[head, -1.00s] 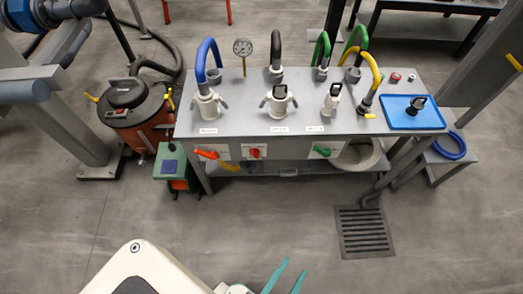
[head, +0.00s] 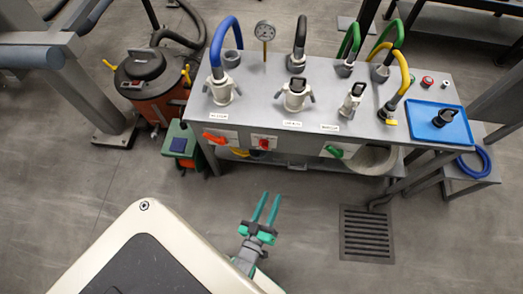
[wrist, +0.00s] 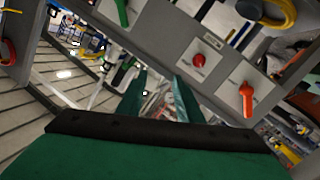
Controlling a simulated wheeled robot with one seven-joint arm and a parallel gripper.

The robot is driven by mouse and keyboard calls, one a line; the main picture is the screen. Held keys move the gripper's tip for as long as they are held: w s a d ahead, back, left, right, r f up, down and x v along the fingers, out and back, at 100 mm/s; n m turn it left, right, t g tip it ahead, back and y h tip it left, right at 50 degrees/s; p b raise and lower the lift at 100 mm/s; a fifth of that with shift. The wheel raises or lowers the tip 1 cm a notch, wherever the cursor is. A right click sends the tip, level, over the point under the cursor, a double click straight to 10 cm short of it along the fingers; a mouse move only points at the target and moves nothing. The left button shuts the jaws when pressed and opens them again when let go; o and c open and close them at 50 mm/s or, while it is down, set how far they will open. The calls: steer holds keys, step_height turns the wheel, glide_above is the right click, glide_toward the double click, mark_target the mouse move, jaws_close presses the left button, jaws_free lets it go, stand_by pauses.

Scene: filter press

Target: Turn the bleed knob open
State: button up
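A small red knob (head: 264,143) sits on a white plate on the front panel of the grey bench, between an orange lever and a green lever. I take it for the bleed knob, but its label cannot be read. It also shows in the wrist view (wrist: 199,60), upper right of my fingers. My gripper (head: 270,196) has two teal fingers held apart with nothing between them. It is in front of the bench, clear of the knob. In the wrist view my gripper (wrist: 159,76) points below and left of the knob.
The orange lever (head: 214,137) and green lever (head: 333,151) flank the knob. The bench top (head: 265,105) carries hoses, fittings, a gauge (head: 265,32) and a blue tray (head: 439,123). A vacuum (head: 145,85) stands left. A floor drain (head: 366,234) lies right; the floor before the bench is free.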

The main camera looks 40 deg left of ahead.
mark_target(262, 147)
steer(key=w+a+f+n+y, duration=0.1)
steer(key=w+a+f+n, duration=0.1)
steer(key=w+a, duration=0.3)
steer(key=w+a+f+n+y, duration=0.2)
steer(key=w+a, duration=0.4)
steer(key=w+a+f+n+g+y, duration=0.1)
steer(key=w+a+f+n, duration=0.1)
steer(key=w+a, duration=0.3)
steer(key=shift+w+a+f+n+y, duration=0.3)
steer(key=shift+w+a+f+n, duration=0.1)
steer(key=shift+a+f, duration=0.1)
jaws_close()
